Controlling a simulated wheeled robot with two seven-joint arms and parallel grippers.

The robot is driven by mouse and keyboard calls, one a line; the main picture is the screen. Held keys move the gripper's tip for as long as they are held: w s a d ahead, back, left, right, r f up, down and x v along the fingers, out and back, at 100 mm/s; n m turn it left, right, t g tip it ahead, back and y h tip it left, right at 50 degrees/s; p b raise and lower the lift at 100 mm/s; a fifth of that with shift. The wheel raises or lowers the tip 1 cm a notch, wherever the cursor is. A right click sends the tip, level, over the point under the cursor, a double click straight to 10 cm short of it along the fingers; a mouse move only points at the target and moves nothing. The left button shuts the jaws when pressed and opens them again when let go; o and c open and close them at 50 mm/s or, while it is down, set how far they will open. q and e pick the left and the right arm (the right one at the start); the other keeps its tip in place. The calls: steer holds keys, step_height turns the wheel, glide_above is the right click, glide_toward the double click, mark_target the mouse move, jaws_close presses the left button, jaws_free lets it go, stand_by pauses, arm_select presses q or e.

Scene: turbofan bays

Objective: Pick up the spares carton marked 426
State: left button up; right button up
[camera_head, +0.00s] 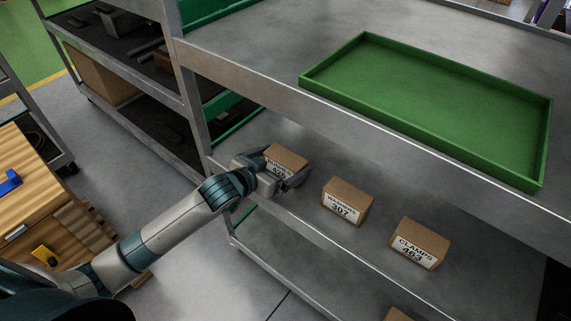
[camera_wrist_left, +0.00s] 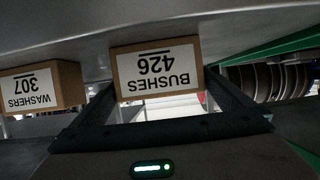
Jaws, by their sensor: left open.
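The carton marked BUSHES 426 (camera_head: 286,158) is a small brown box with a white label, standing on the middle shelf of the metal rack. In the left wrist view the carton (camera_wrist_left: 157,66) appears upside down, with its label facing the camera. My left gripper (camera_head: 286,181) is open in front of the carton, its fingers reaching toward either side of it. The gripper partly covers the label in the head view. In the left wrist view the fingers (camera_wrist_left: 162,97) spread around the carton's lower picture edge; I cannot tell whether they touch it. My right gripper is not in view.
A carton marked WASHERS 307 (camera_head: 347,202) and a carton marked CLAMPS 463 (camera_head: 419,243) stand to the right on the same shelf. An empty green tray (camera_head: 425,110) lies on the shelf above, whose front edge overhangs.

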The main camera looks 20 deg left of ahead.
mark_target(286, 156)
arm_select(q)
steer(key=shift+w+d+f, duration=0.25)
steer(key=shift+w, duration=0.35)
steer(key=c, duration=1)
steer(key=shift+r, duration=0.1)
steer(key=shift+r, duration=0.45)
step_height(286, 156, up, 4)
steer(key=shift+f, duration=0.25)
steer(key=s+d+r, duration=0.6)
steer(key=s+d, duration=0.1)
steer(key=s, duration=0.2)
steer(key=shift+d+r, duration=0.25)
